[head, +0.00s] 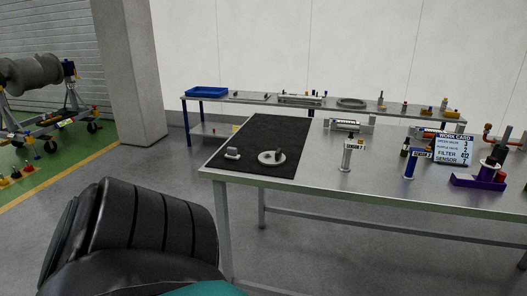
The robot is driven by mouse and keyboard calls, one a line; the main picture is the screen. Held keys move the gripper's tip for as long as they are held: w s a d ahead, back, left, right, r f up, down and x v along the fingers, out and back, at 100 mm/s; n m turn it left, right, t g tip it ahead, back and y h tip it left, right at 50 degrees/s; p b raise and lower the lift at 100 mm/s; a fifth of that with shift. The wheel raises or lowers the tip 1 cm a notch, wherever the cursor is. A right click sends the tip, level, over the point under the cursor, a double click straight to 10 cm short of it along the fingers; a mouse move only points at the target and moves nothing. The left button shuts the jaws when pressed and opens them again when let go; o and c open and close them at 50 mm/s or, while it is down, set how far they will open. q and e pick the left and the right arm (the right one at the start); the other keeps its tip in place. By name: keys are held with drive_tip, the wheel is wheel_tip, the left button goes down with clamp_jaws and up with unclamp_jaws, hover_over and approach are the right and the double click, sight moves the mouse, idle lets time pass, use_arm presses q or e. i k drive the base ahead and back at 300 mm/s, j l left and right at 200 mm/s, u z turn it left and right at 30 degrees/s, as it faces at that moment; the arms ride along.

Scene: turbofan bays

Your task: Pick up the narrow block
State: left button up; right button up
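A small grey block (232,152) sits on the black mat (262,128) near the left front corner of the table. It may be the narrow block, but it is too small to tell for sure. Beside it on the mat, to the right, lies a pale round disc (266,159) with a small dark upright piece on it. Nothing is touching the grey block. A black ribbed part of my arm fills the lower left of the head view. Neither of my grippers shows.
The table's right side holds a work card (452,148), a purple fixture (478,182), and silver (347,156) and blue (410,165) labelled stands. A back bench holds a blue tray (207,91). A pillar (143,70) stands left; floor before the table is clear.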

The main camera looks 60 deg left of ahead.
sight(232, 153)
drive_tip(key=u, duration=2.35)
drive_tip(key=i+j+z, duration=0.15)
drive_tip(key=i+j, duration=0.2)
drive_tip(key=i+j+z, duration=0.15)
drive_tip(key=i+j, duration=0.2)
drive_tip(key=i+j+z, duration=0.2)
drive_tip(key=i+j, duration=0.15)
drive_tip(key=j, duration=0.25)
drive_tip(key=i+j+z, duration=0.15)
drive_tip(key=i+j, duration=0.15)
drive_tip(key=j, duration=0.2)
